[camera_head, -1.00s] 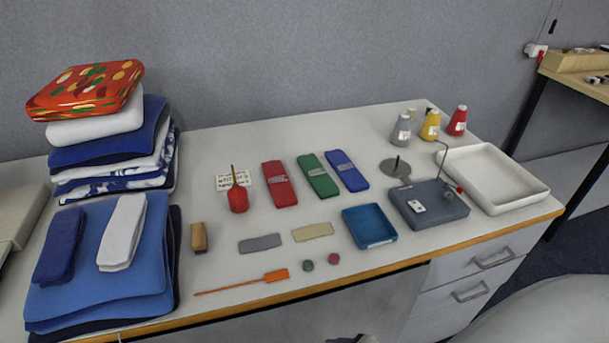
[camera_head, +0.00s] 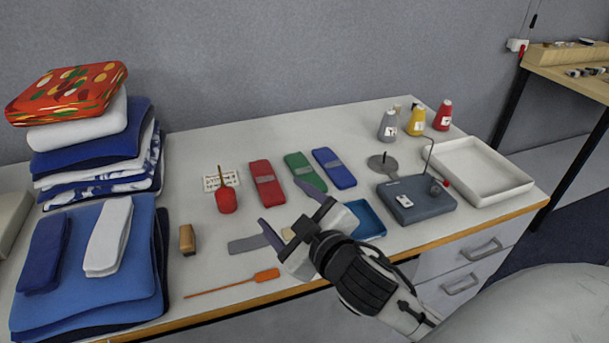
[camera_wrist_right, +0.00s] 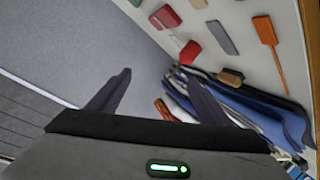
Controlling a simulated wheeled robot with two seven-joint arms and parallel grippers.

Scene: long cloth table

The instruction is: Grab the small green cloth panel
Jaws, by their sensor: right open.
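My right gripper (camera_head: 287,208) is open and empty. In the head view it appears in front of the green panel, nearer the table's front edge, and its upper finger comes close to the panel's lower end. The gripper's fingers also show in the right wrist view (camera_wrist_right: 153,90), apart from the panels. A sliver of green shows at that view's top edge. My left gripper is not in view.
A blue tray (camera_head: 368,220) is partly hidden behind my right gripper. A grey device (camera_head: 416,200) with a bent rod and a white tray (camera_head: 486,177) stand to the right. Stacked cloths (camera_head: 90,255) fill the left. A red pincushion-like item (camera_head: 226,200) stands left of the panels.

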